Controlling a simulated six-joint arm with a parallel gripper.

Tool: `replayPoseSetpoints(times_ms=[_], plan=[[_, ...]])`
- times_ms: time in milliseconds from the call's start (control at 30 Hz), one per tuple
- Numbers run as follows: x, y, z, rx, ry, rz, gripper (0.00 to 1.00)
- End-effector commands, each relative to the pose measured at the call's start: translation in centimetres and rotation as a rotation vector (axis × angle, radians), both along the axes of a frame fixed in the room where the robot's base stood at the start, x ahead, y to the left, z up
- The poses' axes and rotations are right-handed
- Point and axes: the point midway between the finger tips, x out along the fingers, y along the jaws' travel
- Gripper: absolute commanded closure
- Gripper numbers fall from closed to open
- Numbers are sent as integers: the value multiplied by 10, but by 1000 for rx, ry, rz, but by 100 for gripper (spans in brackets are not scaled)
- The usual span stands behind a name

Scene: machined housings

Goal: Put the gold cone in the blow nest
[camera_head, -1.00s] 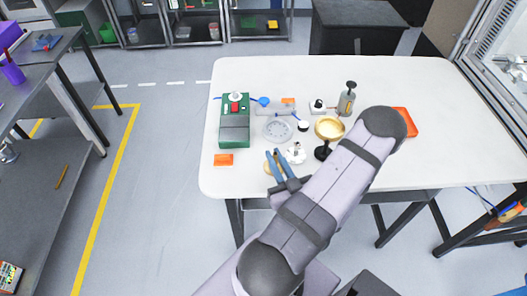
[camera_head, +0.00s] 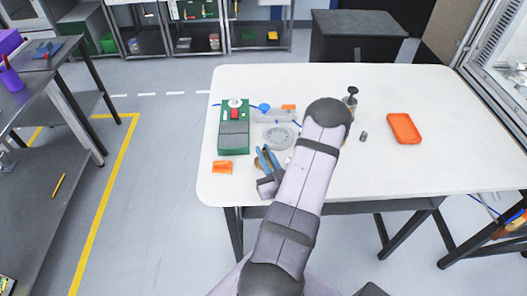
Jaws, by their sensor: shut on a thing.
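My gripper (camera_head: 267,159) is at the front left of the white table, just in front of the round grey plate, with its blue fingers closed. A small tan-gold piece (camera_head: 259,164) shows at the fingers. I take it to be the gold cone, held in the jaws, though most of it is hidden. The round grey plate with small holes (camera_head: 278,137) lies flat behind the gripper. I cannot tell for sure which fixture is the blow nest. My arm hides the middle of the table.
A green box with a red part (camera_head: 234,135) stands left of the plate. An orange block (camera_head: 222,167) lies near the front-left edge. A blue funnel-like piece (camera_head: 264,107), a pump bottle (camera_head: 352,100) and a small grey cylinder (camera_head: 363,136) stand behind. The right side is clear around an orange tray (camera_head: 404,128).

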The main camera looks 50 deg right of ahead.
Motion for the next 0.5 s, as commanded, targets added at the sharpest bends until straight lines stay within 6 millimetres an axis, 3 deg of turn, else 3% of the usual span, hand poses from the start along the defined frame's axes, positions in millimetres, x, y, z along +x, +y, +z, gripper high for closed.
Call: replayPoseSetpoints(times_ms=[500], plan=[[9,-4,-7,-3,-3,0,100]])
